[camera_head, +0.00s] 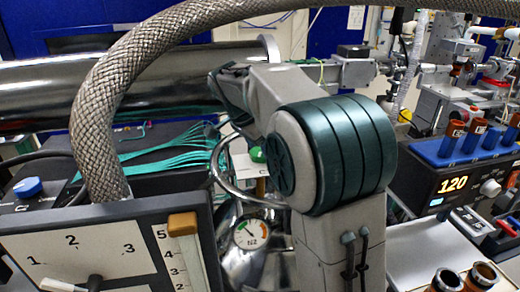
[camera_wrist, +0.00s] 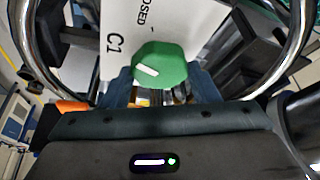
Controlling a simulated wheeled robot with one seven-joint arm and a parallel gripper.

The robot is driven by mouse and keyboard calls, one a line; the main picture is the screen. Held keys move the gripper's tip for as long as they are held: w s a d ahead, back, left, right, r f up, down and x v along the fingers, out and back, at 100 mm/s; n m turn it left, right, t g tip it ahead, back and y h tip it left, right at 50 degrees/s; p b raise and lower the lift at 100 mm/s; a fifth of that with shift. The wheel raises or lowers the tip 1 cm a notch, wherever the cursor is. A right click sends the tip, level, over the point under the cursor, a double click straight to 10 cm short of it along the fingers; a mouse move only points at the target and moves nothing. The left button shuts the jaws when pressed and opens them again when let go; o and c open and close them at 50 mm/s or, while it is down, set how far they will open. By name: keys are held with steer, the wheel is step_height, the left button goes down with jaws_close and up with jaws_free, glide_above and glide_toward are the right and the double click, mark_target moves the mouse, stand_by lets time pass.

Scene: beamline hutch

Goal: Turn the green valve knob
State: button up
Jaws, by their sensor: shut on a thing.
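The green valve knob (camera_wrist: 160,64) is faceted and has a white pointer line, slanted toward the lower right. It sits over a white plate (camera_wrist: 115,35) lettered "C1" and, partly cut off, "OSED". My gripper (camera_wrist: 158,88) is at the knob and shut on it; the knob covers most of the fingertips. In the head view the green knob (camera_head: 258,155) shows small, just left of my arm's round teal joint. The fingers cannot be made out there.
A shiny metal ring (camera_head: 222,170) curves around the knob, above a steel vessel with a gauge (camera_head: 249,235). A braided hose (camera_head: 100,105) arches across the left. A numbered panel (camera_head: 85,250) stands in front. A box reading 120 (camera_head: 453,185) is at right.

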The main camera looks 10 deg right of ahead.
steer(key=m+g, duration=0.1)
steer(key=m, duration=0.2)
steer(key=shift+w+r+m+p, duration=0.1)
steer(key=shift+w+m+p, duration=0.05)
steer(key=shift+m+p, duration=0.2)
steer(key=shift+m+g+p, duration=0.45)
steer(key=shift+m+g, duration=0.45)
steer(key=shift+m, duration=0.95)
steer(key=o, duration=1)
steer(key=p+v, duration=0.1)
steer(key=v, duration=1.2)
steer(key=shift+w+a+r, duration=0.15)
steer(key=shift+a+r, duration=0.15)
steer(key=shift+d, duration=0.1)
